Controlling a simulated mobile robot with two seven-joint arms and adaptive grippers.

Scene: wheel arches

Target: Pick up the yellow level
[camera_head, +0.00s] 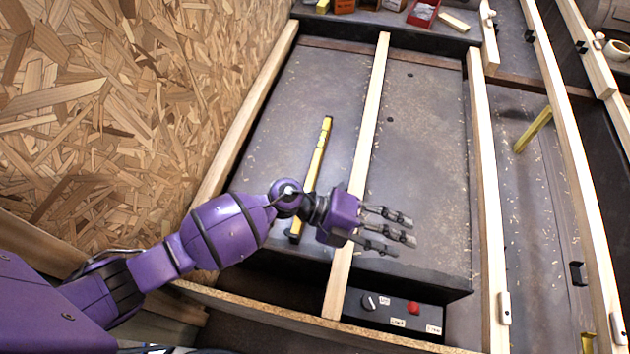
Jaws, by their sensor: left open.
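The yellow level (317,160) is a long thin bar lying on the grey bench surface, between the left wooden rail and the middle one. It runs from upper right to lower left, and my left wrist hides part of its lower half. Its dark lower end shows just below my arm. My left gripper (402,228) is open and empty. Its fingers point right, past the middle wooden rail, over the bare surface to the right of the level. My right gripper is not in view.
A chipboard wall (130,90) stands close on the left. Wooden rails such as the middle one (372,120) cross the bench lengthwise. A control box with a red button (413,308) sits at the front. A red bin (423,12) is at the back.

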